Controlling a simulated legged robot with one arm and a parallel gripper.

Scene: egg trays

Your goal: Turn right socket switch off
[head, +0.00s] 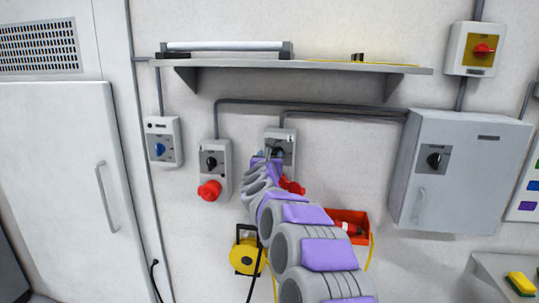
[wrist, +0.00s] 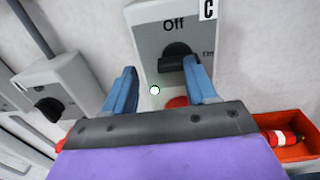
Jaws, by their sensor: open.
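The right socket (head: 290,139) is a grey wall box with a black rotary switch, partly hidden behind my gripper (head: 268,157). In the wrist view, the right socket (wrist: 147,20) shows "Off" above its black switch (wrist: 177,60), "On" at the right and a "C" label. The switch handle lies roughly horizontal, toward the "On" side. My gripper (wrist: 160,66) is open, its blue fingers spread below and around the switch. The right finger overlaps the handle's right end; I cannot tell if they touch. A red plug (head: 292,186) shows under the socket.
The left socket (head: 223,150) with a black switch and red plug (head: 209,190) is close by. A shelf (head: 320,66) runs above. A grey cabinet (head: 470,165) stands out at right. A red box (head: 350,216) and yellow reel (head: 244,257) are below.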

